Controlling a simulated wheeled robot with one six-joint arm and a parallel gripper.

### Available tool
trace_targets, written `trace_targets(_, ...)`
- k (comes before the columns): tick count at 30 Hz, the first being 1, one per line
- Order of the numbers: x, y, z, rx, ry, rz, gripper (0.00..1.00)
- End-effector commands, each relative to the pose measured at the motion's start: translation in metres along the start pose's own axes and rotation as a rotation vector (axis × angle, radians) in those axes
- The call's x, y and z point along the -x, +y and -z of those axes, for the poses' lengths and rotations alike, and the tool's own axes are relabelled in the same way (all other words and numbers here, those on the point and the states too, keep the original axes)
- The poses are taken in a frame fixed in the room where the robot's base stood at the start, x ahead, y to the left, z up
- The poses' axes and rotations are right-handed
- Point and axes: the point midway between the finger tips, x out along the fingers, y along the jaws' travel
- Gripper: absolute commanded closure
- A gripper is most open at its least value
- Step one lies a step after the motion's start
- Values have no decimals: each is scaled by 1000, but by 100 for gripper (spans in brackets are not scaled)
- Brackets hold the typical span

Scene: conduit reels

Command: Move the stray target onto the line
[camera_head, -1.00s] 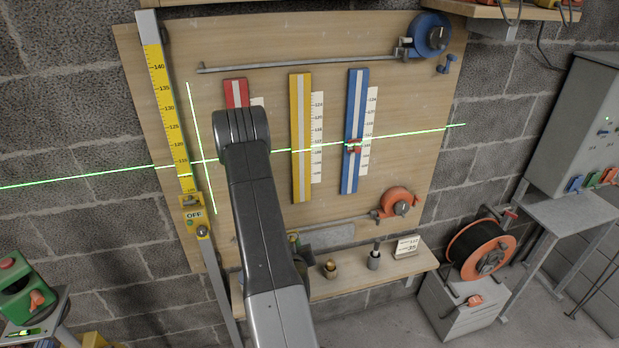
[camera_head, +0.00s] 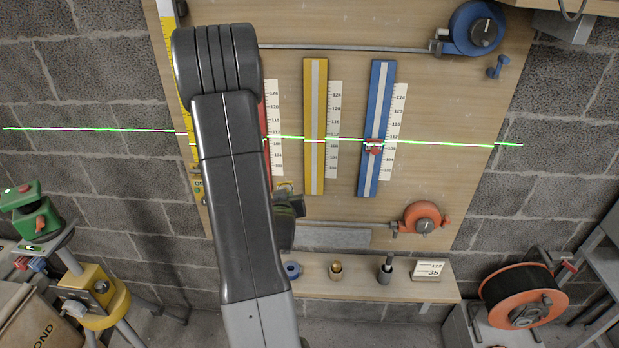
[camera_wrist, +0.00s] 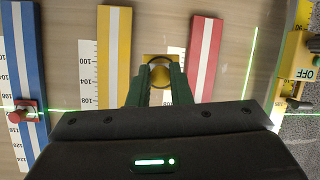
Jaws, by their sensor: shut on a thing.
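My gripper (camera_head: 287,205) is partly hidden behind my arm in the head view. In the wrist view its green fingers (camera_wrist: 161,78) are shut on a yellow plate with a dark ring (camera_wrist: 158,66), which I take as the stray target. It shows as a small yellow piece (camera_head: 285,187) in the head view, below the green laser line (camera_head: 440,144). In the wrist view it appears between the yellow rail (camera_wrist: 114,50) and the red rail (camera_wrist: 206,50). Whether it touches the board I cannot tell. A red target (camera_head: 373,147) sits on the blue rail (camera_head: 379,100) at the line.
The shelf (camera_head: 315,290) below the board holds several small items. An orange tape reel (camera_head: 422,217) and a blue reel (camera_head: 476,28) are mounted on the board's right side. A large orange cable reel (camera_head: 522,300) stands at lower right. My arm covers most of the red rail.

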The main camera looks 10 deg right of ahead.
Motion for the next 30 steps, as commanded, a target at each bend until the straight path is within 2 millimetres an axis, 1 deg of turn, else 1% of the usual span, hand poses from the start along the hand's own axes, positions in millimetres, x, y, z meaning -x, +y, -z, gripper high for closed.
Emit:
trace_targets(1, 5, 11, 10, -20, 6, -18, 100)
trace_targets(3, 13, 24, 21, -42, 4, -36, 100)
trace_targets(9, 41, 56, 49, -97, -2, -75, 100)
trace_targets(13, 59, 70, 62, -123, -4, -89, 100)
trace_targets(18, 74, 80, 72, -141, -7, -95, 100)
trace_targets(23, 78, 82, 75, -146, -10, -95, 100)
trace_targets(26, 74, 83, 77, -146, -10, -95, 100)
trace_targets(30, 63, 84, 80, -146, -11, -95, 100)
